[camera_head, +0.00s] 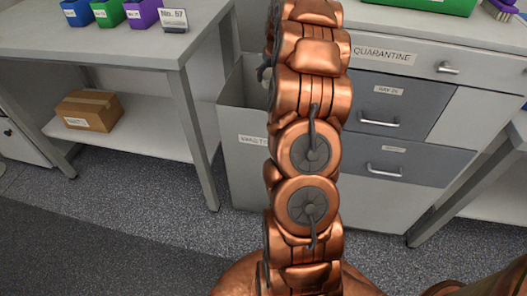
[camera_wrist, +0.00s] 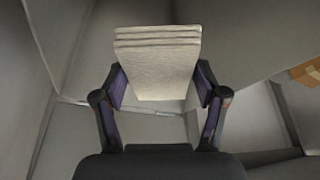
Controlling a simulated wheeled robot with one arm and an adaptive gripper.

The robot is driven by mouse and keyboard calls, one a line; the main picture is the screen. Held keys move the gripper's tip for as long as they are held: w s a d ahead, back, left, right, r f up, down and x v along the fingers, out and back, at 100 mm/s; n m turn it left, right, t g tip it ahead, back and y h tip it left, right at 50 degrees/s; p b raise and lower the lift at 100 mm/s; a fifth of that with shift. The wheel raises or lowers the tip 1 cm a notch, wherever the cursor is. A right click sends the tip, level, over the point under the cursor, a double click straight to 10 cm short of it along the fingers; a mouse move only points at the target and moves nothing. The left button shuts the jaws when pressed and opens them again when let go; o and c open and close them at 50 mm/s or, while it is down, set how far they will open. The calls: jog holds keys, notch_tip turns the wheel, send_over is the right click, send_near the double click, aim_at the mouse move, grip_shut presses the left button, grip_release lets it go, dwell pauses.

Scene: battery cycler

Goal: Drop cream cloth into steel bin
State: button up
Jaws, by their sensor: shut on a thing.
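The cream cloth (camera_wrist: 155,65) is a folded, layered pad in the wrist view. My gripper (camera_wrist: 160,86) is shut on it, with one dark finger at each side edge. The steel bin (camera_head: 245,150) is a tall grey open-topped box with a partly hidden label, standing on the floor between the left table and the drawer cabinet in the head view. My copper arm covers its right part and reaches over toward its opening. The cloth and most of my gripper are hidden there. Grey panels surround the cloth in the wrist view; I cannot tell whether it is inside the rim.
The left table (camera_head: 110,42) holds small coloured bins (camera_head: 108,12) and a number sign (camera_head: 173,20). A cardboard box (camera_head: 88,110) sits on its lower shelf. The drawer cabinet (camera_head: 400,140), with a quarantine label, stands close right of the bin. Open floor lies in front.

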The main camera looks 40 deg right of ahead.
jog(key=o, duration=1.4)
jog(key=v, duration=1.2)
jog(key=shift+a, duration=0.1)
